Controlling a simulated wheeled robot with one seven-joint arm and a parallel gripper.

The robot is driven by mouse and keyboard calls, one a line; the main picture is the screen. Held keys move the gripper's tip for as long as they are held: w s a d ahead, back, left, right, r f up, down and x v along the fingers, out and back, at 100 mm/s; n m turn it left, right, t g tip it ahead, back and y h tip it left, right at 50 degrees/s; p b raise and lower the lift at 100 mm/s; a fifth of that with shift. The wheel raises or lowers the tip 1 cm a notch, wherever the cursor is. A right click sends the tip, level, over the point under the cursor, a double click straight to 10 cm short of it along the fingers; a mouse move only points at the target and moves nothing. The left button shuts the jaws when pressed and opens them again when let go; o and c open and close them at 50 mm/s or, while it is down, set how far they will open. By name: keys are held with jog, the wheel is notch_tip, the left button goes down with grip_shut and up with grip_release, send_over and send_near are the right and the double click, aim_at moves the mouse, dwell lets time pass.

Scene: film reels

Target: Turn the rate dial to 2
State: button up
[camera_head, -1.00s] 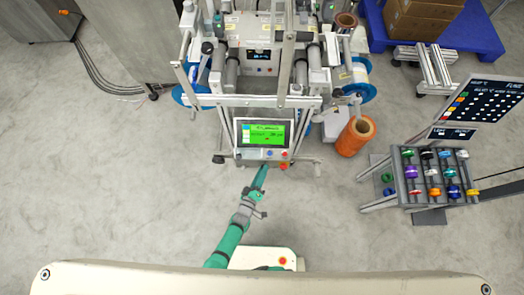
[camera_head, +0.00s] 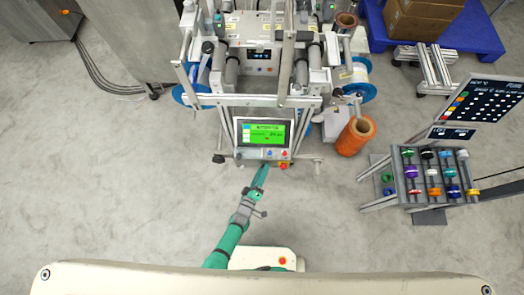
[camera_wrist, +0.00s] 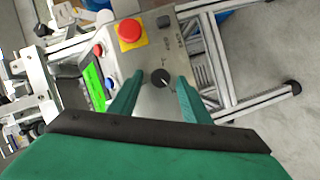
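In the wrist view a round black dial (camera_wrist: 160,78) with a light pointer mark sits on a grey panel (camera_wrist: 150,100). Small markings beside it are too blurred to read. My gripper (camera_wrist: 160,80) is open, with one green finger on each side of the dial; I cannot tell whether either finger touches it. A second black knob (camera_wrist: 163,21) sits farther up the panel. In the head view my gripper (camera_head: 264,168) is just in front of the machine's control box, below the green screen (camera_head: 263,132). The dial cannot be made out there.
A red emergency button on a yellow base (camera_wrist: 130,32) sits close to the dial. Red and blue buttons (camera_wrist: 98,50) lie beside the screen. A metal frame rail (camera_wrist: 250,103) runs to the right. An orange roll (camera_head: 355,136) and a spool rack (camera_head: 435,175) stand right.

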jog(key=v, duration=1)
jog(key=shift+s, duration=0.3)
jog(key=shift+a+r, duration=0.1)
jog(key=shift+a, duration=0.05)
jog(key=shift+s, duration=0.1)
